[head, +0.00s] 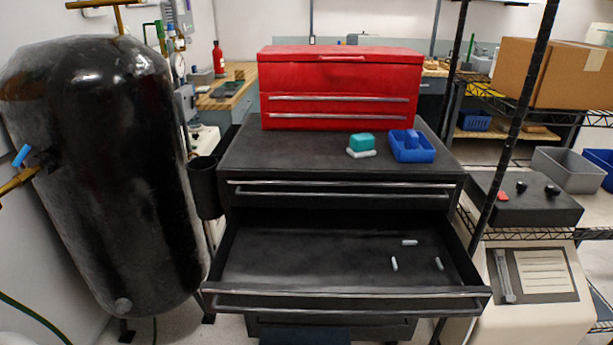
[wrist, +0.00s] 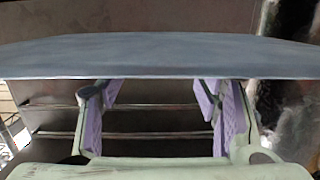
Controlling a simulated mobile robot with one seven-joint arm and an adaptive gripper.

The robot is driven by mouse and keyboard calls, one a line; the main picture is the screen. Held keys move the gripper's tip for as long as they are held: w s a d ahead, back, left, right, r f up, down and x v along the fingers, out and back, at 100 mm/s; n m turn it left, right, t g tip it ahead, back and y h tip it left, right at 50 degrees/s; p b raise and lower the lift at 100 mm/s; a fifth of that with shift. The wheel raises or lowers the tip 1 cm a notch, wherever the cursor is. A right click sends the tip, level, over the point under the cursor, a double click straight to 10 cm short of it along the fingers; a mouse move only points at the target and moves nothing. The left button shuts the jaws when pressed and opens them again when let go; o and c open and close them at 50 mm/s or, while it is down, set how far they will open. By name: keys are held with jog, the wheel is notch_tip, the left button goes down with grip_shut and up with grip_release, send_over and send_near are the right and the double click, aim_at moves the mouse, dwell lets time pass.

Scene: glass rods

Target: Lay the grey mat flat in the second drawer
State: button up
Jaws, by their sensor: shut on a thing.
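The grey mat (wrist: 160,57) spans the upper part of the wrist view as a wide blue-grey sheet. My gripper (wrist: 160,88), with purple finger pads, is shut on its near edge. The gripper is not visible in the head view. A dark blue-grey patch (head: 305,337) at the bottom edge there may be part of the mat; I cannot tell. A black drawer (head: 300,262) of the cabinet is pulled open in the head view. Three small pale rods (head: 409,243) lie in its right part; its left and middle floor is bare.
Shut drawer fronts (head: 340,190) are above the open drawer. A red toolbox (head: 340,85), a teal block (head: 361,141) and a blue bin (head: 412,150) stand on the cabinet top. A black tank (head: 105,180) is close on the left; wire shelving (head: 520,110) is on the right.

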aim_at(307, 335)
jog(key=w+r, duration=0.1)
jog(key=w, duration=0.2)
jog(key=w+r, duration=0.1)
jog(key=w, duration=0.1)
jog(key=shift+w+d+r, duration=0.25)
jog(key=shift+d+r, duration=0.05)
jog(key=shift+d, duration=0.05)
